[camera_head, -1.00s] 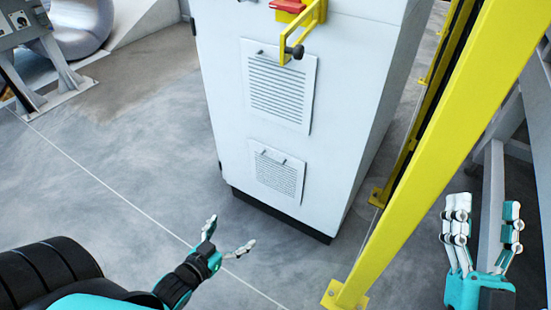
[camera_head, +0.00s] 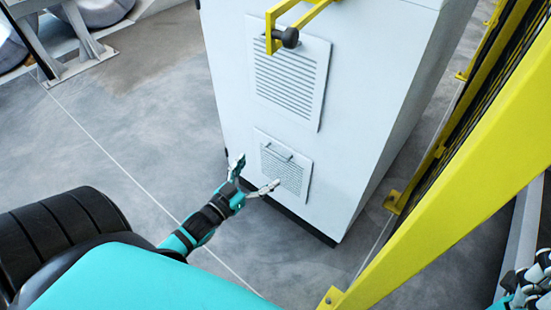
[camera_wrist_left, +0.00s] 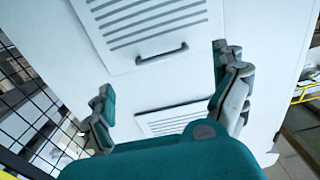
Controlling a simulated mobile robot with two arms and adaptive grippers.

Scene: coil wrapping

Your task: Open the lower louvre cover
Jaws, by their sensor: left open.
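The lower louvre cover (camera_head: 284,168) is a small white slatted panel low on the white cabinet, lying flat against its front. A thin handle (camera_head: 277,152) sits near its top edge. My left gripper (camera_head: 256,174) is open and empty, in front of the cabinet at the cover's left side, fingers pointing toward it. In the left wrist view, which appears upside down, the lower cover (camera_wrist_left: 145,22) fills the top. Its dark handle (camera_wrist_left: 163,54) lies beyond and between the spread fingers (camera_wrist_left: 164,72), with no contact seen. My right gripper (camera_head: 535,282) is cut off at the lower right edge.
The upper louvre cover (camera_head: 291,78) sits above, with a yellow bracket and black knob (camera_head: 287,38) overhanging it. A yellow fence post (camera_head: 455,170) stands to the right of the cabinet (camera_head: 375,110). The grey floor (camera_head: 140,130) on the left is clear.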

